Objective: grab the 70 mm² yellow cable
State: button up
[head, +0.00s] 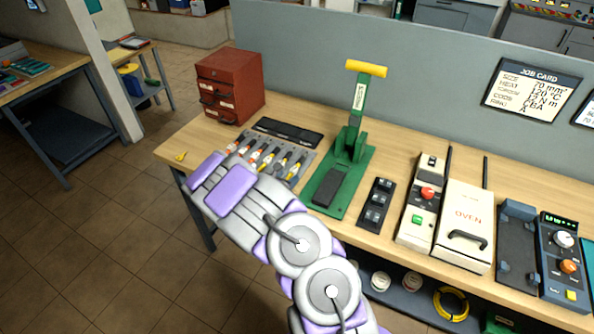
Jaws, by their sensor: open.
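A grey rack (306,157) on the wooden bench holds a row of several short cables with red, orange and yellow parts. A yellow-marked cable (297,168) lies toward the right of this row; its size marking is too small to read. My gripper (203,172), at the end of my purple and grey arm, is over the bench's front left edge, left of and nearer than the rack. It is open and away from the yellow-marked cable. My arm covers the front of the rack and part of the row.
A green press (357,143) with a yellow handle stands right of the rack; a red drawer cabinet (230,87) stands behind left. A white oven (466,222) is farther right. A small yellow piece (180,156) lies at the bench's left end. A yellow coil (451,304) is on the lower shelf.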

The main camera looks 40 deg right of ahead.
aim_at(292, 172)
jog(key=shift+w+d+f+b, duration=0.55)
jog(key=shift+w+d+b, duration=0.1)
jog(key=shift+w+d, duration=0.15)
jog(key=shift+w+d+f, duration=0.1)
jog(key=shift+d+f, duration=0.1)
jog(key=shift+d, duration=1.05)
jog(key=shift+c, duration=0.6)
jog(key=shift+a+r, duration=0.15)
jog(key=shift+a, duration=0.6)
jog(key=c, duration=0.6)
jog(key=shift+d, duration=0.15)
jog(key=c, duration=0.3)
jog(key=shift+d, duration=0.3)
grip_shut()
